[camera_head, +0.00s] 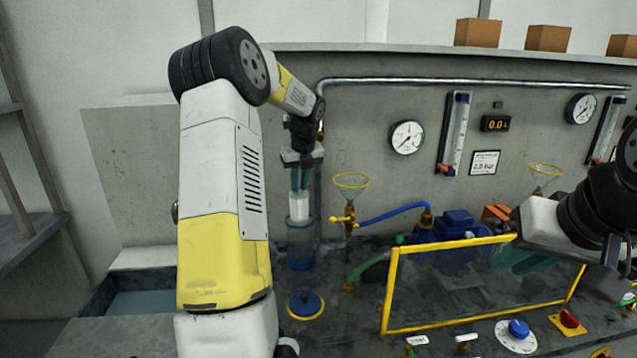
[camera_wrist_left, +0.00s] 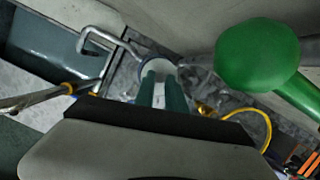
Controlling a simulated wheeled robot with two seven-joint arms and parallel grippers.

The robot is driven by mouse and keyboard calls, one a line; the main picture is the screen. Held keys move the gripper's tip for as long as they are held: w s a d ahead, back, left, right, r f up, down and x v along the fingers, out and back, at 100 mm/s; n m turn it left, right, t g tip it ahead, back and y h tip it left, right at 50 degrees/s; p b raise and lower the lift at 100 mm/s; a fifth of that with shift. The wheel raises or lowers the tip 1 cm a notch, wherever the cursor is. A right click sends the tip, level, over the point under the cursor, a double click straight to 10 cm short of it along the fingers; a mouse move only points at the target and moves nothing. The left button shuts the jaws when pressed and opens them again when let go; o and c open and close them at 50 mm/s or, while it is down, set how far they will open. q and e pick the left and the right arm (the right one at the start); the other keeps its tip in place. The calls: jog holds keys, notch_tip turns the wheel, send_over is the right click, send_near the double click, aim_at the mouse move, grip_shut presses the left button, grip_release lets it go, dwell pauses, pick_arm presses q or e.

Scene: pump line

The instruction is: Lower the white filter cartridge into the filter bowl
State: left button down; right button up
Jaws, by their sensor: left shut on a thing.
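The white filter cartridge (camera_head: 299,208) hangs upright in my left gripper (camera_head: 300,186), which points down with its teal fingers shut on the cartridge's top. The clear filter bowl (camera_head: 300,245) with a blue base stands directly below. The cartridge's lower end is at about the bowl's rim; I cannot tell whether it is inside. In the left wrist view, my left gripper (camera_wrist_left: 164,92) has white cartridge surface (camera_wrist_left: 159,95) between its fingers, with a pale round rim just beyond. My right gripper (camera_head: 525,258) is at the right behind the clear guard, its teal fingers blurred together.
A yellow-framed clear guard (camera_head: 390,290) and blue pump (camera_head: 460,228) stand to the right. A yellow-rimmed funnel (camera_head: 351,181) and blue hose (camera_head: 395,212) are close beside the bowl. A blue round cap (camera_head: 305,304) lies in front. A green knob (camera_wrist_left: 257,55) shows in the left wrist view.

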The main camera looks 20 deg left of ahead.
aim_at(300, 217)
pick_arm(q)
jog(key=shift+f, duration=6.1)
jog(key=c, duration=1.3)
grip_release()
jog(key=shift+c, duration=1.2)
jog(key=shift+r, duration=0.1)
jog(key=shift+r, duration=5.95)
